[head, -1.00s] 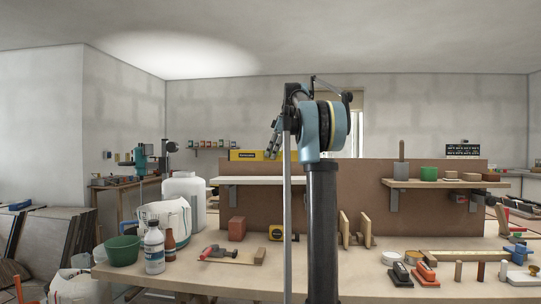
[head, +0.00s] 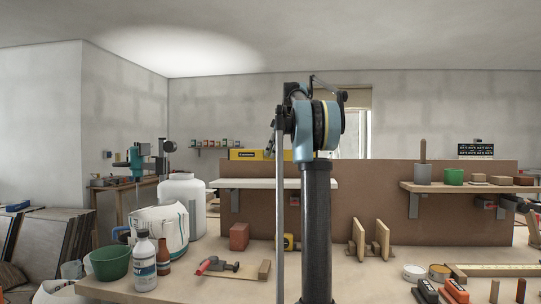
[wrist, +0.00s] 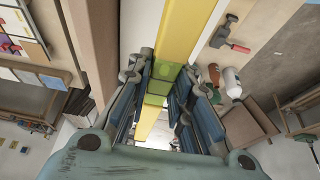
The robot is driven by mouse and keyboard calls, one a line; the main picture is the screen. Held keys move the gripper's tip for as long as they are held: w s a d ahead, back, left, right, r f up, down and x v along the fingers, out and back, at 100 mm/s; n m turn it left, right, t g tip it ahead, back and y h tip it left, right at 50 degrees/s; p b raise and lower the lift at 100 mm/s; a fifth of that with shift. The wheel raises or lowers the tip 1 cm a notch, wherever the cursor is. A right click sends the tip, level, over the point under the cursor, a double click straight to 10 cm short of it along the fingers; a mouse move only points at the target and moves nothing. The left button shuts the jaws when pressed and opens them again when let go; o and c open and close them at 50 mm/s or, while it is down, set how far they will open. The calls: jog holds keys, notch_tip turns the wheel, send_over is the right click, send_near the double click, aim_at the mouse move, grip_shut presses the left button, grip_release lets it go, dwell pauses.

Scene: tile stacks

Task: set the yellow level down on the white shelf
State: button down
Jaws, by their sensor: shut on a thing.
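The yellow level (head: 250,155) shows in the head view just above the white shelf (head: 250,184), left of my arm. Its right part passes behind my arm. In the wrist view the level (wrist: 187,30) runs lengthwise between the jaws of my gripper (wrist: 158,92), which is shut on it. The fingers sit on both sides of its yellow body. I cannot tell the gap between level and shelf.
The bench (head: 205,289) below carries a red brick (head: 239,237), a clamp (head: 222,266), a white bottle (head: 145,262) and wooden bookends (head: 382,240).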

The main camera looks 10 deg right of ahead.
jog(key=shift+d+f, duration=0.25)
jog(key=shift+f, duration=3.25)
jog(key=shift+s, duration=0.25)
jog(key=shift+f, duration=0.7)
